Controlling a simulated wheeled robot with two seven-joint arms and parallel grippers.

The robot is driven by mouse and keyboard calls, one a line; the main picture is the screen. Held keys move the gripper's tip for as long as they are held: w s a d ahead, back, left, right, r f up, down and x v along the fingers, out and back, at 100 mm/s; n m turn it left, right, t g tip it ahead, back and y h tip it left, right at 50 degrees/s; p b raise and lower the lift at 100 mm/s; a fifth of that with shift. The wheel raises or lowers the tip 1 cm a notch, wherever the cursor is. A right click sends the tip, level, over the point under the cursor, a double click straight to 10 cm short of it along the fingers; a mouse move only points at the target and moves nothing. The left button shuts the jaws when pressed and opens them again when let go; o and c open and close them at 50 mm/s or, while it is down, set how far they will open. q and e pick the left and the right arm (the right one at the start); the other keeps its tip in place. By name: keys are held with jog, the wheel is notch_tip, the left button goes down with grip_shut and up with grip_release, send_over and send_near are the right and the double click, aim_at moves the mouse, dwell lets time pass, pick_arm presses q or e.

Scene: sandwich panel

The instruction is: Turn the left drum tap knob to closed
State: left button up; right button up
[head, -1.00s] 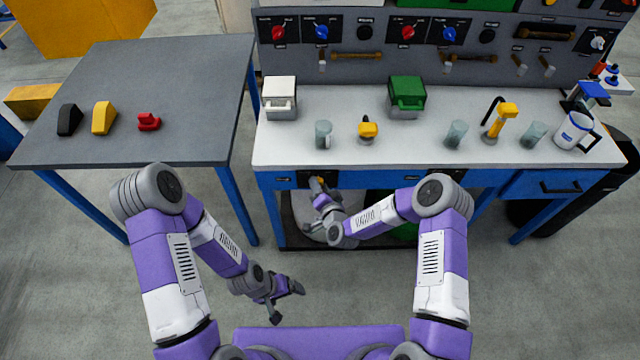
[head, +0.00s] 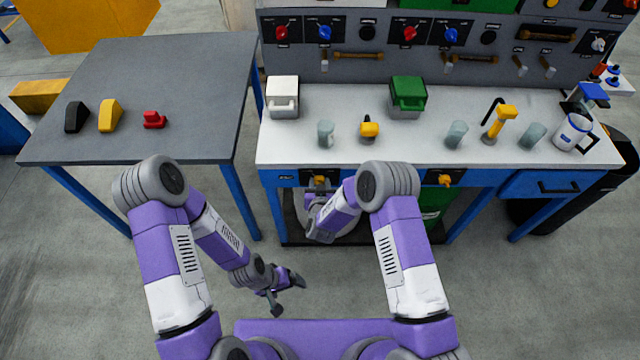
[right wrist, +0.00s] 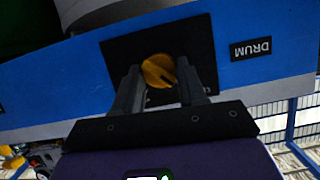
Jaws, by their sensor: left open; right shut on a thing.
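The left drum tap knob (head: 320,181) is yellow, on a dark plate on the blue front edge of the white workbench. In the right wrist view the yellow knob (right wrist: 158,71) has a dark notch and sits between my two fingers, beside a "DRUM" label (right wrist: 251,48). My right gripper (right wrist: 158,88) is shut on the knob. In the head view my right arm partly hides the gripper and the area under the knob. My left gripper (head: 285,290) is open and empty, low over the floor, away from the bench.
A second yellow knob (head: 446,181) is on the bench front to the right. The white bench top (head: 340,153) carries cups, a white box (head: 283,97) and a green box (head: 407,97). A grey table (head: 180,75) stands at left. Floor between the arms is clear.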

jog(key=shift+n, duration=0.3)
dwell(0.4)
jog(key=o, duration=1)
jog(key=shift+o, duration=0.2)
jog(key=p+v, duration=0.2)
jog(key=v, duration=0.5)
jog(key=shift+s, duration=0.25)
jog(key=shift+a+r, duration=0.1)
jog(key=shift+r, duration=0.05)
